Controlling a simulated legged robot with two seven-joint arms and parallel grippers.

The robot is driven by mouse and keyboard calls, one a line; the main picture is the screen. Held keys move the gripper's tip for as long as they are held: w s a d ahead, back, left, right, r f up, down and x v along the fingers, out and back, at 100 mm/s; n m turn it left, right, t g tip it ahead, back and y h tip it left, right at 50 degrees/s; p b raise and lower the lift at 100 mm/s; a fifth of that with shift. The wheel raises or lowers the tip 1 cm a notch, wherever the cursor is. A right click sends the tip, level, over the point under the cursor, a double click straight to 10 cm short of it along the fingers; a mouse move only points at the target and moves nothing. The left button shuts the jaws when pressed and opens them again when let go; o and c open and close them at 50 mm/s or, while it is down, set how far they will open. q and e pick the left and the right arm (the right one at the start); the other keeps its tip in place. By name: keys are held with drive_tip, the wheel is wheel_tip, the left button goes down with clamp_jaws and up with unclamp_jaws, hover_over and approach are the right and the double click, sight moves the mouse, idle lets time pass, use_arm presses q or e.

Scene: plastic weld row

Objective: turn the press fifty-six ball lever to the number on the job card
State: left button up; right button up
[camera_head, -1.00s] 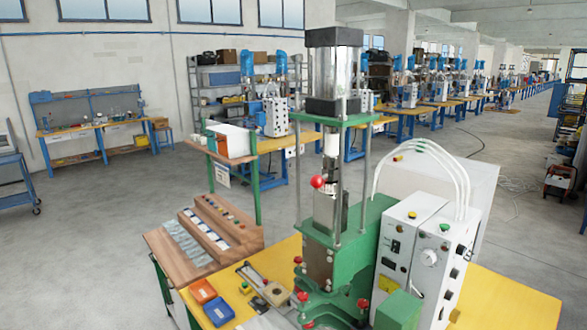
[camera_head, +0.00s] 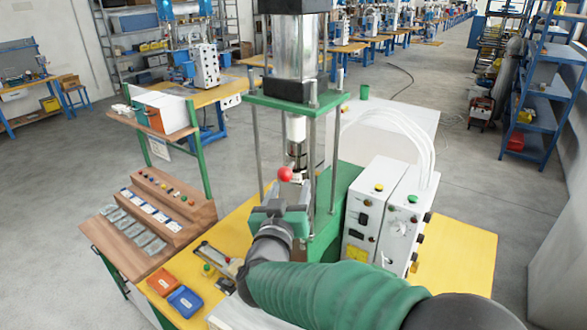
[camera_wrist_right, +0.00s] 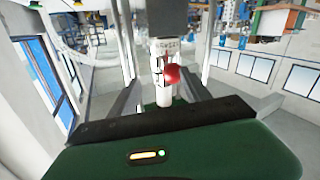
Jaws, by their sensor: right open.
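The press (camera_head: 298,60) has a green frame, a clear cylinder on top and a steel shaft. Its lever ends in a red ball (camera_head: 285,174) at the front of the shaft. In the right wrist view the red ball (camera_wrist_right: 172,75) shows between and beyond the finger tips. My right gripper (camera_head: 279,206) is open and empty, just below and in front of the ball in the head view; I see no contact. My right arm hides the press's lower part. No number on the lever or job card is readable. My left gripper is not in view.
White control boxes (camera_head: 382,215) with hoses stand right of the press on the yellow table (camera_head: 458,256). Orange (camera_head: 163,282) and blue (camera_head: 185,301) trays lie at the front left. A wooden stepped rack (camera_head: 168,205) stands further left. Thin steel posts flank the shaft.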

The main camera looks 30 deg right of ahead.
sight(278, 176)
drive_tip(key=w, duration=0.2)
drive_tip(key=w+p, duration=0.1)
drive_tip(key=w, duration=0.3)
drive_tip(key=shift+d+r, duration=0.25)
drive_tip(key=shift+r, duration=0.15)
drive_tip(key=d, duration=0.2)
drive_tip(key=shift+s+d+f, duration=0.2)
drive_tip(key=shift+d+f, duration=0.05)
drive_tip(key=shift+d, duration=0.1)
drive_tip(key=shift+w+d+f, duration=0.25)
drive_tip(key=shift+w+d, duration=0.05)
drive_tip(key=shift+w, duration=0.05)
drive_tip(key=c, duration=0.5)
drive_tip(key=shift+w+a, duration=0.15)
drive_tip(key=shift+a, duration=0.5)
clamp_jaws()
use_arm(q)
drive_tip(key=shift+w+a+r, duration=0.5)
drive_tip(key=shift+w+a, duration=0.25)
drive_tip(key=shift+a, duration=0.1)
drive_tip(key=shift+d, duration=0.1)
use_arm(e)
drive_tip(key=shift+d+r, duration=0.1)
